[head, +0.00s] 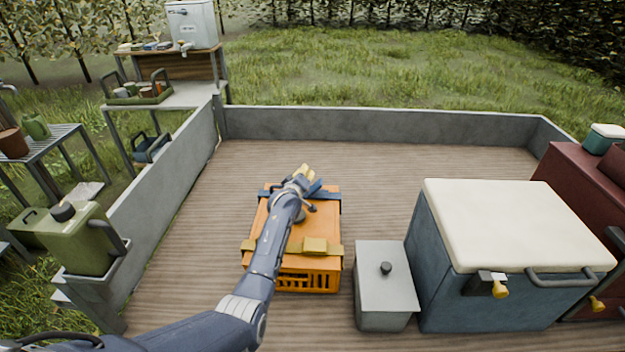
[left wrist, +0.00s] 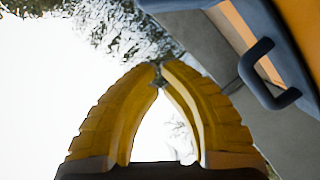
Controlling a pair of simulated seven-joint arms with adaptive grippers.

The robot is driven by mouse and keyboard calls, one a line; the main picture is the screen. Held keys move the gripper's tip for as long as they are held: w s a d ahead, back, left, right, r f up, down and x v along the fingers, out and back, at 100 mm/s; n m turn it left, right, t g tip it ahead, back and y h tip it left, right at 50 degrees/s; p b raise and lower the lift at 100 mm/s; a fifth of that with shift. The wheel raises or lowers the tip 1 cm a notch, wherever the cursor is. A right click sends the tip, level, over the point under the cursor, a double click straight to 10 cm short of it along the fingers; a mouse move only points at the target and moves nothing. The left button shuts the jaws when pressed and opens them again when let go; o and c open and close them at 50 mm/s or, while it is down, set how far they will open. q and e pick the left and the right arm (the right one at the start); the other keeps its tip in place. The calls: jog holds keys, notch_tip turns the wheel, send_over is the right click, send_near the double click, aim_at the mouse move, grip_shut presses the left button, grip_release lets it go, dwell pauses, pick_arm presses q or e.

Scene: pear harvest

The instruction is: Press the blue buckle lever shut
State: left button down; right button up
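An orange lidded crate (head: 273,232) stands on the plank floor. A blue strap (head: 331,200) crosses its far part, and a raised blue piece that looks like the buckle lever (head: 315,187) shows just right of my gripper. My left gripper (head: 305,170) is over the crate's far end, and my arm covers much of the lid. In the left wrist view the yellow fingers (left wrist: 158,76) meet at their tips with nothing between them. A dark blue loop (left wrist: 262,88) stands to their right, apart from them, beside an orange surface (left wrist: 303,30). My right gripper is not in view.
A yellow buckle (head: 315,246) sits on the crate's near strap. A grey box (head: 386,300) and a blue cooler with a white lid (head: 510,225) stand to the right. Low grey walls (head: 380,124) edge the bed. The floor beyond the crate is clear.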

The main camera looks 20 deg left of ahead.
aim_at(312, 189)
pick_arm(q)
jog(key=shift+w+d+f, duration=0.15)
jog(key=shift+d+f, duration=0.55)
jog(key=shift+d, duration=0.05)
jog(key=shift+w+d+f, duration=0.1)
jog(key=shift+d+f, duration=0.55)
jog(key=shift+d, duration=0.1)
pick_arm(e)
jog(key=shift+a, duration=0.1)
